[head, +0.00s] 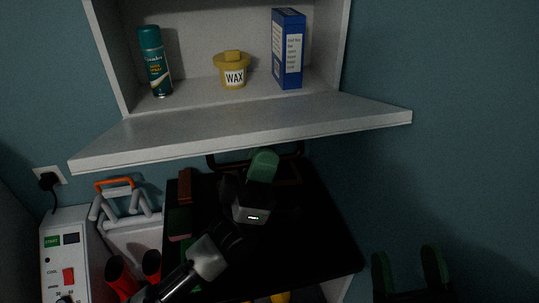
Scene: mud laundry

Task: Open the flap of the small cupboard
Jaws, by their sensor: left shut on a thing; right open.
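The small cupboard (185,45) is on the wall at the top, open at the front. Its pale grey flap (245,125) is folded down and out towards me, sloping a little. A dark brown bar handle (225,164) shows just below the flap's front edge. My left gripper (263,164) reaches up from below, with its green fingers shut on the handle; the grip itself is partly hidden. My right gripper (410,272) is at the lower right, with its two green fingers apart and nothing between them.
A green spray can (154,62), a yellow wax tub (233,72) and a blue box (288,48) stand inside the cupboard. Below are a dark top (325,235), a white unit with a red switch (68,260) and an orange-handled item (114,184). The right wall is bare.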

